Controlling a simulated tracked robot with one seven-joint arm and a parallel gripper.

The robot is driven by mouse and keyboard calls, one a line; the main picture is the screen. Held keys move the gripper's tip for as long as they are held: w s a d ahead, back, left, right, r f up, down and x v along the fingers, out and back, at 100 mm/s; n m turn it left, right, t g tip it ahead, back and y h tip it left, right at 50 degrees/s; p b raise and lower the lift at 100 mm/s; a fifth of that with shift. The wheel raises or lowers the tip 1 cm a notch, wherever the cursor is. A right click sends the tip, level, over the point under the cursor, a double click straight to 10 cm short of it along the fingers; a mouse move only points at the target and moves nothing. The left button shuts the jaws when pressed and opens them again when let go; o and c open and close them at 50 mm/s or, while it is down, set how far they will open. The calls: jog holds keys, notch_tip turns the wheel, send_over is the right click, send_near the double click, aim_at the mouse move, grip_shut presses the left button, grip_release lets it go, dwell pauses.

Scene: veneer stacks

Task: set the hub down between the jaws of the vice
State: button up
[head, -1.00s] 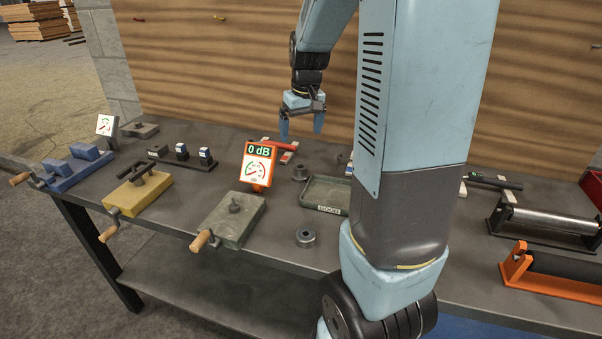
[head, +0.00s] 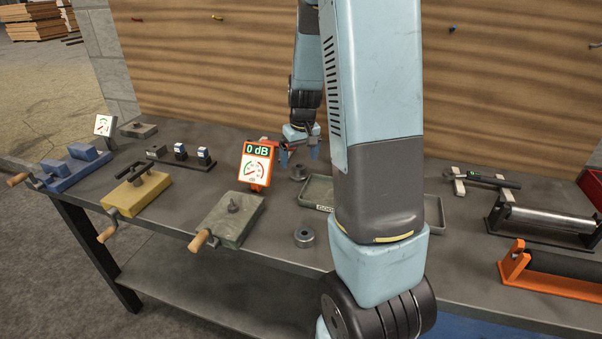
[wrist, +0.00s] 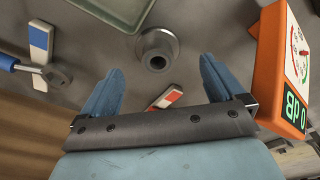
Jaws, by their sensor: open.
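The hub (head: 298,174) looks like a small grey flanged part with a round bore, standing on the bench right of the orange gauge. It also shows in the wrist view (wrist: 150,42), ahead of and between my fingertips. My gripper (head: 299,157) is open and empty just behind and above the hub; its two blue fingers spread wide in the wrist view (wrist: 162,66), apart from the hub. The blue vice (head: 68,174), with two blue jaw blocks apart and a wooden crank handle, sits at the bench's far left.
The orange gauge (head: 257,165) stands close left of my gripper. A second round grey part (head: 304,237) lies nearer the front. A green tray (head: 318,190) is partly behind my arm. Yellow (head: 140,194) and grey-green (head: 228,217) cranked fixtures stand between hub and vice.

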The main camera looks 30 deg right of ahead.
aim_at(299, 166)
jog(key=shift+w+d+f, duration=0.1)
jog(key=shift+w+f, duration=0.1)
jog(key=shift+f, duration=1)
jog(key=shift+w+d+f, duration=0.1)
jog(key=shift+w+f, duration=0.1)
jog(key=shift+f, duration=0.95)
jog(key=c, duration=1.4)
jog(key=shift+r, duration=0.1)
